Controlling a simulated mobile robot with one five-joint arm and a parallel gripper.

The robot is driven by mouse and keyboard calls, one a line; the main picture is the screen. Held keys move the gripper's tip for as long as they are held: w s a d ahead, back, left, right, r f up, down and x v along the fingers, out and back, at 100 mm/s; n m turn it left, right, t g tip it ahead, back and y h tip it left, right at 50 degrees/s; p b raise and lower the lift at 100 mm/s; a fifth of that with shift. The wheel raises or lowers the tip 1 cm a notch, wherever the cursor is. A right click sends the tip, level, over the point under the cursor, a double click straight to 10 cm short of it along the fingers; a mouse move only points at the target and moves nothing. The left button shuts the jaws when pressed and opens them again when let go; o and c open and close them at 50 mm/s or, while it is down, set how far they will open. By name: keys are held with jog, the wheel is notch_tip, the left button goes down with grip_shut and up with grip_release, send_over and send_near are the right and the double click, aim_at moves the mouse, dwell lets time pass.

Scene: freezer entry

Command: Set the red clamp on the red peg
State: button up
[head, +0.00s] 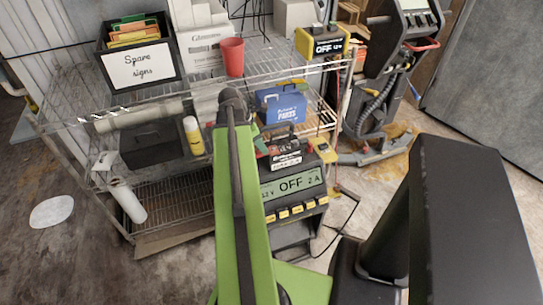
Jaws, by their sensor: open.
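My green arm reaches up the middle of the head view. My gripper (232,97) is the dark end of it, in front of the wire rack; it is open, and its fingers are hard to make out against the shelf. A red, clamp-like piece (423,46) sits on the front of the tall dark charger (412,20) at the upper right, well apart from my gripper. I cannot tell for sure that it is the red clamp. Small red parts show near the lower charger (292,186), which reads OFF 2 A. I cannot make out a red peg.
The wire rack (160,210) holds a spare signs box (140,69), a red cup (232,57), a blue parts box (281,105), a yellow charger (322,42) and a yellow-white bottle (193,136). Cables hang at the rack's right side.

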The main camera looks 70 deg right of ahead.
aim_at(261, 153)
jog(key=b+x, duration=0.2)
jog(key=x, duration=0.1)
jog(key=shift+f, duration=0.35)
jog(key=shift+r, duration=0.15)
jog(key=shift+c, duration=0.2)
grip_shut()
